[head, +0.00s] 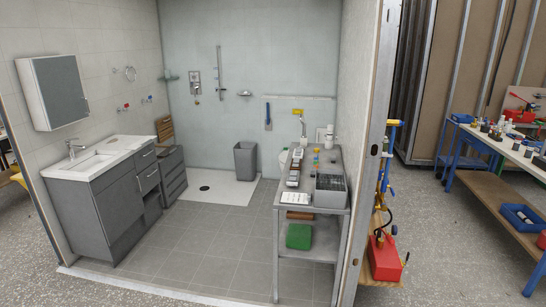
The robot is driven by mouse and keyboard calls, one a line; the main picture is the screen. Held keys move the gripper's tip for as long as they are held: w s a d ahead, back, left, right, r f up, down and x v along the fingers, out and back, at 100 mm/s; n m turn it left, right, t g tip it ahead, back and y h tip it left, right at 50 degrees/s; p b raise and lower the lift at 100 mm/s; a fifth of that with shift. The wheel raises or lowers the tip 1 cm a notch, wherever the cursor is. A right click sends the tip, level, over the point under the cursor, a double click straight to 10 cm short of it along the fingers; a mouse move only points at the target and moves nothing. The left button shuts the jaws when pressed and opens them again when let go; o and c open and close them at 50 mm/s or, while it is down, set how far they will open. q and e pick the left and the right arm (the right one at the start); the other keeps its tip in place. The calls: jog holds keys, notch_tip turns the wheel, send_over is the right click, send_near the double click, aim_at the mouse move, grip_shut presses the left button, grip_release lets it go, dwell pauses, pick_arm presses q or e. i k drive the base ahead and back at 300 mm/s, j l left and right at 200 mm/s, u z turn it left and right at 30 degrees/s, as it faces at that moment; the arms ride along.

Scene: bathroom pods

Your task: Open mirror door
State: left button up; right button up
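The mirror cabinet (60,90) hangs on the left wall above the sink (94,161). It is a white box with a grey mirrored door, and the door looks closed. No part of my arms shows in the head view, and neither gripper is in sight. I see the pod from outside its open front, with the cabinet well away across the floor.
A grey vanity (88,209) with drawers stands below the cabinet. A metal table (325,205) with trays and tools stands at the right of the pod. The tiled floor (195,240) between them is clear. A wall edge (372,150) bounds the opening on the right.

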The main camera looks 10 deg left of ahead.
aim_at(57, 78)
jog(key=i+j+u, duration=0.1)
jog(key=i+u, duration=0.2)
jog(key=i, duration=0.2)
jog(key=i+u, duration=0.35)
jog(key=i, duration=0.15)
jog(key=i+l+u, duration=0.3)
jog(key=i, duration=0.2)
jog(key=i+l+u, duration=0.3)
jog(key=i, duration=0.2)
jog(key=i+j+u, duration=0.3)
jog(key=i, duration=0.7)
jog(key=i+u, duration=0.35)
jog(key=i, duration=0.65)
